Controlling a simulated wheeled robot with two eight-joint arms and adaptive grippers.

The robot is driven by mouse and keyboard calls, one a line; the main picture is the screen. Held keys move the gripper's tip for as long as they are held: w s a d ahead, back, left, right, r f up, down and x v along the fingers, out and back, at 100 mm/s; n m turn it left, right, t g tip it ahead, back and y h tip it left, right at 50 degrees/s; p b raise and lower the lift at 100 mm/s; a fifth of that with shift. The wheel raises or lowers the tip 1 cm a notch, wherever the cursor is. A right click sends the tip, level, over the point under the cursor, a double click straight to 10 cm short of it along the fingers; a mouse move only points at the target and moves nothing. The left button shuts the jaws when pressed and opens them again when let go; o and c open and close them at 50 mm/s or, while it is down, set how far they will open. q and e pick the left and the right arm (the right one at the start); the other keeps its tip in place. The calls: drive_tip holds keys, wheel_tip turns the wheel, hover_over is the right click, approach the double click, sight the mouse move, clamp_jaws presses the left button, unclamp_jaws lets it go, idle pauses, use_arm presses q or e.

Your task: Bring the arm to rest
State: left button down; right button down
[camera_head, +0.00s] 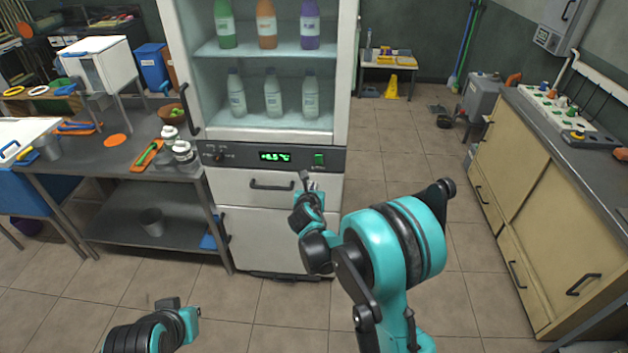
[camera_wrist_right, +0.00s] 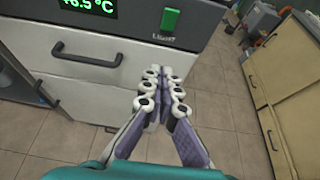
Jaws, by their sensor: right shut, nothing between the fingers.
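My right arm (camera_head: 395,245) is teal and black and reaches up in front of the fridge cabinet. My right gripper (camera_head: 307,182) is in front of the cabinet's upper drawer, near its right side. In the right wrist view the right gripper (camera_wrist_right: 168,75) has its fingertips together with nothing between them. It points toward the cabinet front below the green switch (camera_wrist_right: 170,22); I cannot tell whether it touches the front. Part of my left arm (camera_head: 155,332) shows at the bottom left of the head view. Its gripper fingers cannot be made out.
The fridge cabinet (camera_head: 270,158) holds several bottles on two shelves. A steel table (camera_head: 85,160) with jars and tools stands at left. A beige counter (camera_head: 540,200) runs along the right. Tiled floor (camera_head: 465,280) is open between cabinet and counter. A yellow sign (camera_head: 392,86) stands behind.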

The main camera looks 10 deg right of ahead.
idle(0.5)
drive_tip(key=s+d+r+m+g, duration=0.2)
drive_tip(key=s+r+m, duration=0.2)
drive_tip(key=s+m, duration=0.45)
drive_tip(key=s+d+r+m+g, duration=0.1)
drive_tip(key=s+d+r+m, duration=0.25)
drive_tip(key=s+m, duration=0.5)
drive_tip(key=s+a+f+m+g+y, duration=0.1)
drive_tip(key=s+m, duration=0.7)
drive_tip(key=s, duration=0.2)
drive_tip(key=s+a+f+m+g+y, duration=0.1)
drive_tip(key=s+a+m+y, duration=0.1)
drive_tip(key=s+m, duration=0.5)
drive_tip(key=s, duration=0.3)
drive_tip(key=shift+s+m+y, duration=0.25)
drive_tip(key=shift+m+y, duration=0.05)
drive_tip(key=shift+m, duration=0.1)
